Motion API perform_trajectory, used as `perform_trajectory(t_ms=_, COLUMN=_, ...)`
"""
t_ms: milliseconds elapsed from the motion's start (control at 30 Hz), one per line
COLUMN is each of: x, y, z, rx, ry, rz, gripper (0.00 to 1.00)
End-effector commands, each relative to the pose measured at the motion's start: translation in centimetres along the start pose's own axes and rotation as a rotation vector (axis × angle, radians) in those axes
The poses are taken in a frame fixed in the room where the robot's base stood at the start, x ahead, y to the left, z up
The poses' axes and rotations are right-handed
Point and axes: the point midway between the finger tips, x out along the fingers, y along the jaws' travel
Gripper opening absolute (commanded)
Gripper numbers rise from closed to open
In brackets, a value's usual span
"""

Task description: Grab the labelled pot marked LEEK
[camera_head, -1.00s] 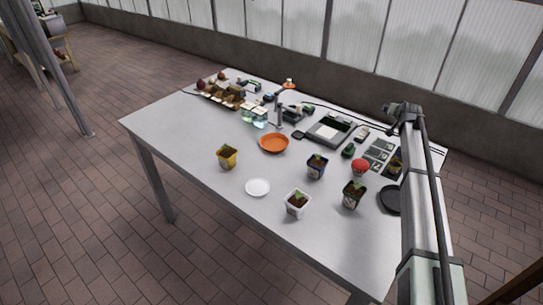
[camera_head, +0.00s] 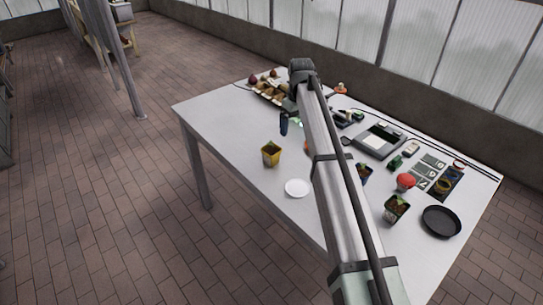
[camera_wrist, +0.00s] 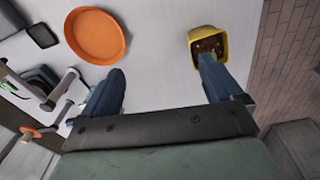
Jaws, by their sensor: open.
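Several small pots with soil stand on the table; no label is readable, so I cannot tell which one is LEEK. A yellow pot (camera_head: 271,155) stands at the table's near left side. The white pot is hidden by my arm. My gripper (camera_head: 285,124) is open and empty above the table, beyond the yellow pot. In the wrist view my gripper (camera_wrist: 158,82) has its right fingertip overlapping the edge of the yellow pot (camera_wrist: 196,57).
A white saucer (camera_head: 297,188) lies near the yellow pot. An orange dish (camera_wrist: 95,36) is close by, mostly hidden by my arm in the head view. A black dish (camera_head: 441,222), a red-topped item (camera_head: 405,181) and a scale (camera_head: 378,141) stand right.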

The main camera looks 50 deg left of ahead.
Motion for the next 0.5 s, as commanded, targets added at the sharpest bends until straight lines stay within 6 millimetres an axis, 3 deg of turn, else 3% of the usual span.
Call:
perform_trajectory(t_ms=33, x=-1.0, y=-2.2, z=-1.1, rx=-0.046, ry=-0.015, rz=-0.005, gripper=0.93)
perform_trajectory(t_ms=100, x=-1.9, y=-4.4, z=-2.0, rx=-0.095, ry=-0.033, rz=-0.01, gripper=0.93)
perform_trajectory(t_ms=200, x=-2.9, y=-6.6, z=-2.8, rx=-0.142, ry=-0.05, rz=-0.014, gripper=0.93)
perform_trajectory(t_ms=367, x=-3.4, y=-8.0, z=-3.3, rx=-0.175, ry=-0.061, rz=-0.017, gripper=0.93)
perform_trajectory(t_ms=500, x=-2.5, y=-8.1, z=-3.2, rx=-0.177, ry=-0.062, rz=-0.018, gripper=0.93)
